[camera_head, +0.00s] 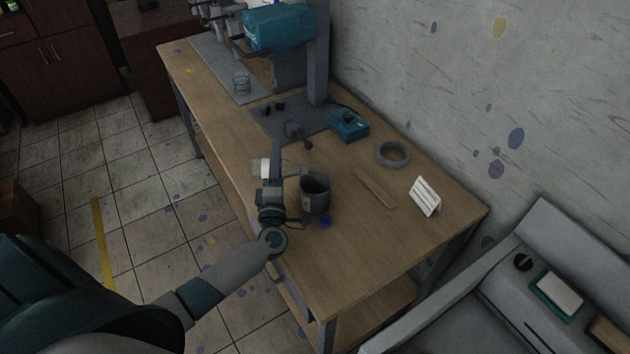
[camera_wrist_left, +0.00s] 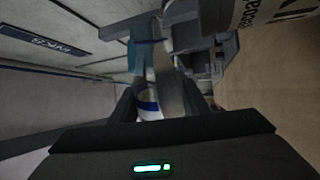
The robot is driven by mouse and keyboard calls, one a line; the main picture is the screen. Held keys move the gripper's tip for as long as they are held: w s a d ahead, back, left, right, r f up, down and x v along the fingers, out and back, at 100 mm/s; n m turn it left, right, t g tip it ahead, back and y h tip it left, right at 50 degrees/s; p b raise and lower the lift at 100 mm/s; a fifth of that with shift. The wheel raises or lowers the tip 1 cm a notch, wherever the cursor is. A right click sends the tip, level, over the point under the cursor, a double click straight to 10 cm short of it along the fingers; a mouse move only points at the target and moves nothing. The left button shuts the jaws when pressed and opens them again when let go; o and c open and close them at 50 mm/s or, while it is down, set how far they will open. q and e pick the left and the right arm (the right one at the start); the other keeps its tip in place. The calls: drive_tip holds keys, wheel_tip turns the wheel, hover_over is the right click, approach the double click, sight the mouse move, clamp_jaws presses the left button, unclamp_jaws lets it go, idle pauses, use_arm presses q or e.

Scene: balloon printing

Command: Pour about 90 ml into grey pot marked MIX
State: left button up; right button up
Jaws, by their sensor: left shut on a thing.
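The grey pot (camera_head: 315,201) stands on the wooden bench, its dark open mouth facing up. A small mark shows on its side, too small to read. My left gripper (camera_head: 276,170) is just left of the pot, shut on a pale vessel (camera_head: 262,168). The vessel has a white part at left and a greyish, see-through part at right. Its tilt and contents are unclear. In the left wrist view, a white and blue piece of the vessel (camera_wrist_left: 148,103) shows between the fingers. The lettered pot (camera_wrist_left: 272,12) is at upper right. My right gripper is out of view.
A grey ring (camera_head: 393,154), a white card (camera_head: 425,197) and a teal box (camera_head: 349,126) stand farther right. The printing machine (camera_head: 280,28) is at the back. The front right bench (camera_head: 370,255) is clear.

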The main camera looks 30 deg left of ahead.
use_arm(q)
drive_tip(key=shift+d+r+m+p, duration=0.1)
drive_tip(key=shift+r+m+p, duration=0.25)
drive_tip(key=shift+m+p, duration=0.25)
idle(0.4)
drive_tip(key=shift+f, duration=0.1)
drive_tip(key=n+b, duration=0.1)
drive_tip(key=f+n+b, duration=0.1)
drive_tip(key=b, duration=0.1)
drive_tip(key=f+n+b, duration=0.1)
drive_tip(key=n+b, duration=0.1)
drive_tip(key=shift+s+a+y, duration=0.1)
drive_tip(key=shift+a+y, duration=0.15)
drive_tip(key=shift+y, duration=0.05)
drive_tip(key=shift+f+g, duration=0.1)
drive_tip(key=shift+g, duration=0.2)
